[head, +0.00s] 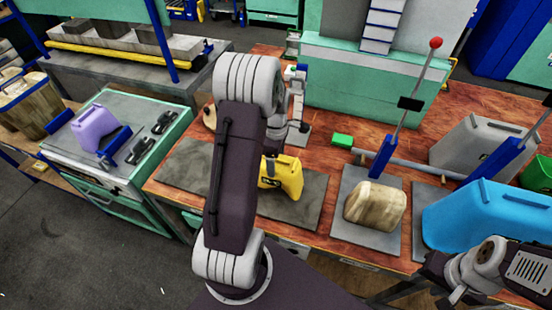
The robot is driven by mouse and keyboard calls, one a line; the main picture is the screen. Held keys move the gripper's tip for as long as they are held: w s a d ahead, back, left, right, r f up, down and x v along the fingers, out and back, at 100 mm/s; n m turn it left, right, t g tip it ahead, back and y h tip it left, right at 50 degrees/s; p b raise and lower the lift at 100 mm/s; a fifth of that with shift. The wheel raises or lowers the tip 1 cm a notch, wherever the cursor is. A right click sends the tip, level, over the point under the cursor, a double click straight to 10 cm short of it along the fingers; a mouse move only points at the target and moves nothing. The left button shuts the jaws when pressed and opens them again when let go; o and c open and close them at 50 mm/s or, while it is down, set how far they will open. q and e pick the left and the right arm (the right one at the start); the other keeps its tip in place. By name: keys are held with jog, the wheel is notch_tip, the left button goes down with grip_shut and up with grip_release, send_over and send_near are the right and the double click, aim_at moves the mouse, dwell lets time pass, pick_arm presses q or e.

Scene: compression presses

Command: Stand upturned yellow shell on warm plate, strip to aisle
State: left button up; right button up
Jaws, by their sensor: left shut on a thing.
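The yellow shell (290,177) is over a dark grey plate (300,212) on the wooden bench, right behind my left forearm. A dark patch shows on its left part; I cannot tell whether this is the strip. The forearm hides its left side, and I cannot tell whether its base rests flat on the plate. My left gripper (277,148) is at the shell's top and shut on it, its fingers mostly hidden. My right gripper (447,288) is low at the right, empty as far as visible, its fingers unclear.
A beige block (375,205) sits on another plate in front of a red-knobbed lever (412,90). A blue shell (485,218) and a grey shell (470,145) stand at the right. A green block (342,140) lies behind.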

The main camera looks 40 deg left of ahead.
pick_arm(q)
jog(key=shift+f, duration=0.55)
jog(key=shift+f+b, duration=0.3)
jog(key=shift+f, duration=0.3)
jog(key=o, duration=2)
jog(key=shift+o, duration=0.2)
notch_tip(320, 180, up, 9)
jog(key=shift+r, duration=0.1)
